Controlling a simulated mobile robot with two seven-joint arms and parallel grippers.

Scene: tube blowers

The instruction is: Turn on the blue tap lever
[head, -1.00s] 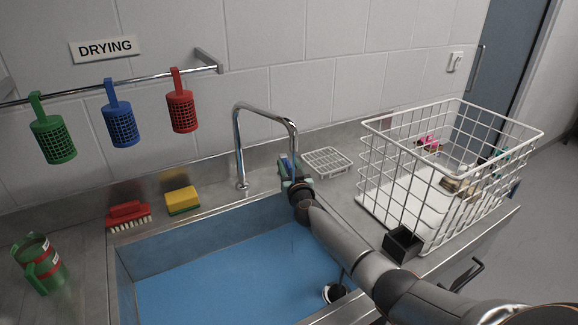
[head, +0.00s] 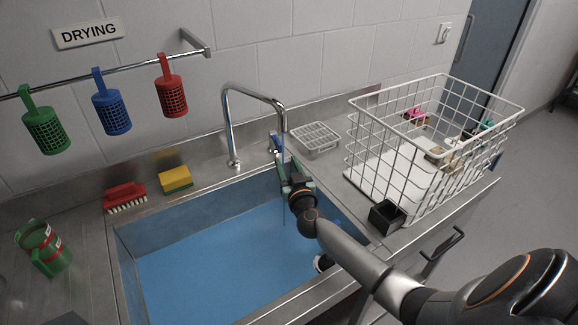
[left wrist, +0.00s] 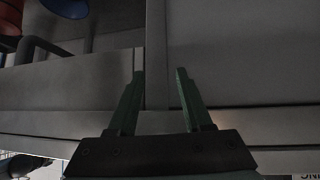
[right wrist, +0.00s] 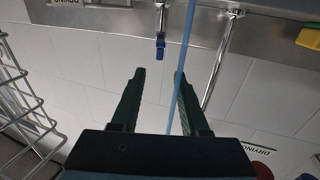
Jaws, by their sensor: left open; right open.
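The blue tap lever (head: 276,143) stands on a small metal valve beside the curved tap (head: 229,125), behind the sink. My right gripper (head: 291,176) is open and empty over the sink, in front of the lever and apart from it. In the right wrist view the blue lever (right wrist: 160,46) is beyond the open fingers (right wrist: 160,75). A thin blue stream (right wrist: 185,60), which looks like running water, crosses that view by one finger. A faint line also drops beside the gripper in the head view. My left gripper (left wrist: 160,75) is open and empty, facing grey panels.
The blue-bottomed sink (head: 200,265) lies below my right arm. A white wire basket (head: 430,130), a small black box (head: 387,216) and a soap rack (head: 316,137) stand right. A red brush (head: 124,197), yellow sponge (head: 175,179) and green mug (head: 43,248) are left.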

